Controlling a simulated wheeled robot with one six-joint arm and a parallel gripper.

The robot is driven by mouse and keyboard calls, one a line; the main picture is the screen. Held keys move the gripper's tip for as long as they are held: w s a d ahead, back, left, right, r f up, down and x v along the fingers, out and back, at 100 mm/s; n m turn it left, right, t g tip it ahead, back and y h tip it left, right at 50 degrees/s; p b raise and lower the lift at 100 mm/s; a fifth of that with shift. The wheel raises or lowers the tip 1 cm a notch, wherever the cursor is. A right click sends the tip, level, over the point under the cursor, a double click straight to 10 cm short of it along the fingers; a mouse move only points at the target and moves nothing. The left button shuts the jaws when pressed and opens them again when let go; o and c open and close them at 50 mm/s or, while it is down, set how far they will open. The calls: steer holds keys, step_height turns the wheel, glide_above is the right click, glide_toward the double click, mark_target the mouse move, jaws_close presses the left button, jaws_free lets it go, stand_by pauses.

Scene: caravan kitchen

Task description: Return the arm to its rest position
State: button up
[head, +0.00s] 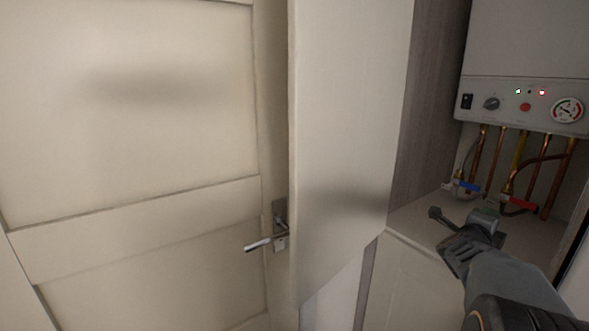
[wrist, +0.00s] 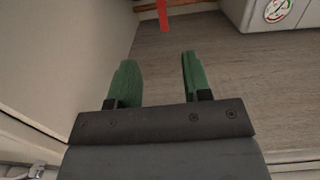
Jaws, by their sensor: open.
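My gripper (head: 461,214) is at the lower right of the head view, in front of the boiler cupboard's opening. My arm reaches up to it from the bottom right corner. In the wrist view, the gripper (wrist: 158,66) shows two green fingers spread apart with nothing between them. A red valve lever (wrist: 162,14) shows beyond the fingertips at the top of the wrist view, apart from them.
A white boiler (head: 525,60) with a gauge (head: 567,110) hangs at the right. Copper pipes (head: 497,160), a blue valve lever (head: 466,185) and a red one (head: 519,203) sit below it. A pale door (head: 130,120) with a metal handle (head: 262,244) stands left.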

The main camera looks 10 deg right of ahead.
steer(key=w+a+r+n+t+y+p, duration=0.15)
steer(key=a+n+y+p, duration=0.25)
steer(key=a+n+y, duration=0.5)
steer(key=w+a+n+t+y+p, duration=0.1)
steer(key=w+a+n+y+p, duration=0.15)
steer(key=a+n, duration=0.7)
steer(key=s+a+f+n+g+y+p, duration=0.2)
steer(key=s+a+n+g+p, duration=0.6)
steer(key=s+a, duration=0.9)
steer(key=a+n+y, duration=0.1)
steer(key=n, duration=0.2)
steer(key=shift+s+y, duration=0.35)
